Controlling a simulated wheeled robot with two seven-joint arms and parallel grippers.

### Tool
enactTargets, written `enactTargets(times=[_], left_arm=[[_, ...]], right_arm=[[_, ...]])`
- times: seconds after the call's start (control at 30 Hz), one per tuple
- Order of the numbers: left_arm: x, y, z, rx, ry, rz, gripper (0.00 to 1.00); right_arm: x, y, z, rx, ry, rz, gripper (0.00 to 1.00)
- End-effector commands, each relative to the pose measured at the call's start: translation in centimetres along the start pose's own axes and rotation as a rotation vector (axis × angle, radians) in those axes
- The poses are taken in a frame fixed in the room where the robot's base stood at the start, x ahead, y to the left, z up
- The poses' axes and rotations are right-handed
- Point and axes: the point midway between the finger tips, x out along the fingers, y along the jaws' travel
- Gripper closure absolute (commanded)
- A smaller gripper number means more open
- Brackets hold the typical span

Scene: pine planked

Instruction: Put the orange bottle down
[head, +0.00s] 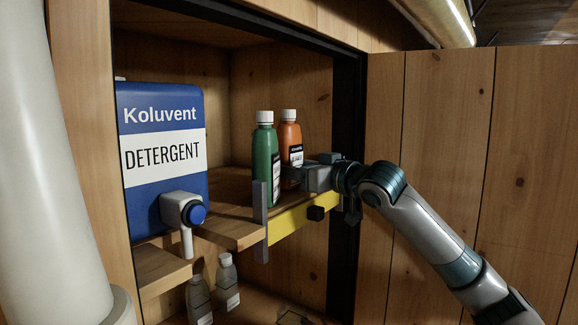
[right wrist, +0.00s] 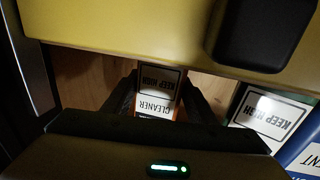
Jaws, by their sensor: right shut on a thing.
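The orange bottle (head: 290,137) has a white cap and stands upright in the cupboard, just right of and behind the green bottle (head: 265,160). My right gripper (head: 296,176) reaches in from the right and is shut on its lower part. In the right wrist view, the label of the orange bottle (right wrist: 158,83) shows between the two dark fingers (right wrist: 158,104). The bottle's base is hidden, so I cannot tell whether it touches the shelf (head: 232,223). My left gripper is not in view.
A blue detergent container (head: 135,205) with a tap stands at the left of the shelf. A yellow strip (head: 290,221) with a black knob (head: 316,213) runs along the front right edge, beside a grey upright post (head: 260,222). Grey bottles (head: 226,283) stand below.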

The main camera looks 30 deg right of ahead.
Motion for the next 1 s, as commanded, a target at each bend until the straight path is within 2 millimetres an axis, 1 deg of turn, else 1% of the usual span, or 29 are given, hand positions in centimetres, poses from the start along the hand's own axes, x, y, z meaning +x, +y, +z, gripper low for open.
enactTargets(times=[0.2, 0.37, 0.4, 0.43, 0.47, 0.87, 1.0], left_arm=[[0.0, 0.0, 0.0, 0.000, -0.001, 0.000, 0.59], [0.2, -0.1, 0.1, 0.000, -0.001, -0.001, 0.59], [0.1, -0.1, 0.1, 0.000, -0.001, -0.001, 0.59], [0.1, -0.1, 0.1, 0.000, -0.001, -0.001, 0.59], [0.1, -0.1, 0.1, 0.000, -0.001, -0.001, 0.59], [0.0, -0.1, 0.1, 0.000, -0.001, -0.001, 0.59], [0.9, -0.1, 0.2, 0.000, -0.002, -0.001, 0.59]], right_arm=[[-0.1, 0.0, -0.2, -0.001, 0.005, 0.000, 0.89], [-0.1, 0.0, 0.2, -0.001, 0.004, 0.000, 0.89], [0.0, 0.0, 0.2, 0.000, 0.000, 0.000, 0.39], [0.0, 0.0, 0.2, 0.000, 0.000, 0.000, 0.31], [0.0, 0.0, 0.2, 0.000, 0.000, 0.000, 0.29], [-0.1, 0.0, -0.1, -0.001, 0.000, 0.000, 0.29], [-1.1, 0.1, 0.2, -0.001, 0.001, 0.000, 0.29]])
